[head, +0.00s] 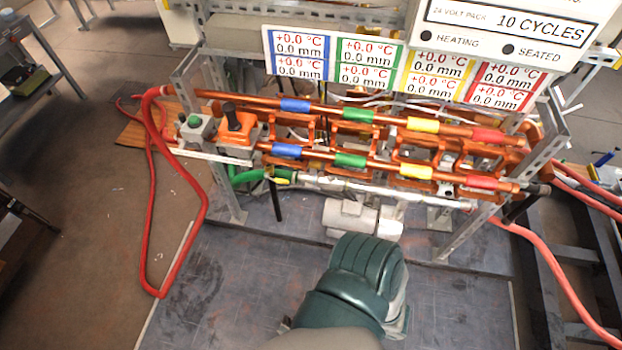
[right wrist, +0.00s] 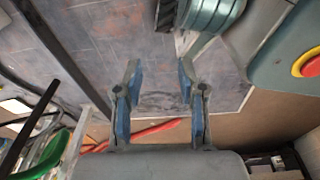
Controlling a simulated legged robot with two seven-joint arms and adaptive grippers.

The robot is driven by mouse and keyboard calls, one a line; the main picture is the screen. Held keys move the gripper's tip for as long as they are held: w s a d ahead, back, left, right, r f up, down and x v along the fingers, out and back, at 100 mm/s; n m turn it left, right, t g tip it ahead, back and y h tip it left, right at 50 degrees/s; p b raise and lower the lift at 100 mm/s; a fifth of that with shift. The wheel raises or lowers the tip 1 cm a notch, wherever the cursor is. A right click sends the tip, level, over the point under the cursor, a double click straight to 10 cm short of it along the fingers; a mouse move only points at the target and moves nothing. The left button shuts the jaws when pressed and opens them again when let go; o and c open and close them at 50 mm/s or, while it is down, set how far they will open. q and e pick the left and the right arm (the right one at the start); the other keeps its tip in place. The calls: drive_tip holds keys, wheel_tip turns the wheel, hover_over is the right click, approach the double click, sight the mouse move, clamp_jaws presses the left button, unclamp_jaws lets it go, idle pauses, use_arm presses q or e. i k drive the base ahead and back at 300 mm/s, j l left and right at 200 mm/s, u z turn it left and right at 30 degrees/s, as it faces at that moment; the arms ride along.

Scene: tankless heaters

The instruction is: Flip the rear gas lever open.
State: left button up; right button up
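No other gas lever can be made out for sure. My right gripper (right wrist: 159,72) is open and empty in the right wrist view, with grey floor tiles beyond its blue-padded fingers. No lever is between the fingers. My left gripper is in neither view.
The rack carries two copper pipes (head: 385,117) with coloured bands. An orange box (head: 238,128) with a black knob sits at its left end. A metal post (head: 480,222) stands at right. Red hoses (head: 152,215) loop at left.

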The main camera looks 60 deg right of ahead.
sight(266, 176)
drive_tip(key=z, duration=1.7)
